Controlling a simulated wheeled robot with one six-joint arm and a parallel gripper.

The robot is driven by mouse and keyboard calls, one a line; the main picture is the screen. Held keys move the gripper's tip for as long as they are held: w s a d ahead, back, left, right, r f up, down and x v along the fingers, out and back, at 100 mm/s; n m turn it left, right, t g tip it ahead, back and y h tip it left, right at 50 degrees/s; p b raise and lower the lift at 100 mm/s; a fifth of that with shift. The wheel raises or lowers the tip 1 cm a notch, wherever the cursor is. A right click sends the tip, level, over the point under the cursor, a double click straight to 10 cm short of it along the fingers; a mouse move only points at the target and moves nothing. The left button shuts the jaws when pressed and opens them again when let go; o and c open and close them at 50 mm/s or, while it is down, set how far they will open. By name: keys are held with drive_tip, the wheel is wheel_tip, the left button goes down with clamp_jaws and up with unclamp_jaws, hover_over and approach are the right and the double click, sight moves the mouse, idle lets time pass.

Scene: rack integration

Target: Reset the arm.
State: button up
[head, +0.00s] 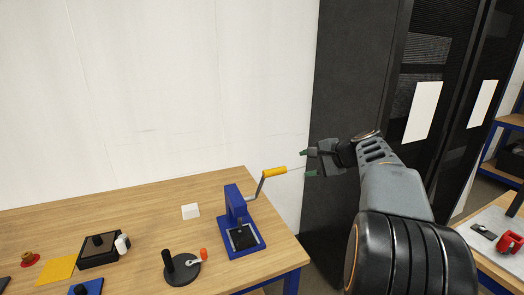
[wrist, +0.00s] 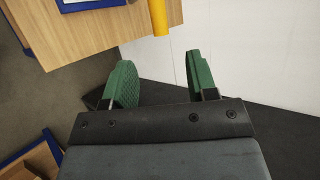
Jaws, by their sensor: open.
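My gripper (head: 309,163) is at the end of my raised arm, right of the wooden table in the head view. Its two green fingers stand apart with nothing between them; the wrist view shows the open gripper (wrist: 158,84) too. The blue crank press (head: 236,218) stands upright near the table's right end. Its yellow handle (head: 274,171) points toward the fingers but looks apart from them. In the wrist view the handle (wrist: 159,18) lies beyond the fingertips, at the top.
The wooden table (head: 130,215) also holds a white block (head: 190,211), a round black fixture (head: 181,271) and a black box (head: 99,250). A tall dark rack (head: 345,90) stands behind my arm. A grey-topped bench (head: 485,218) with a red part (head: 510,243) is at right.

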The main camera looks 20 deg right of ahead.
drive_tip(key=s+a+f+n+g+h, duration=0.2)
drive_tip(key=s+f+n+g+h, duration=0.15)
drive_tip(key=s+f, duration=0.45)
drive_tip(key=s+a+f+n+g+h, duration=0.1)
drive_tip(key=s+a+f+n, duration=0.2)
drive_tip(key=s+a+n, duration=0.2)
drive_tip(key=s+a+f+n+g+h, duration=0.1)
drive_tip(key=s+a+f+n, duration=0.3)
drive_tip(key=a, duration=0.7)
drive_tip(key=shift+s+a+f+n, duration=0.2)
drive_tip(key=shift+s+a+n, duration=0.2)
drive_tip(key=shift+s+n, duration=0.75)
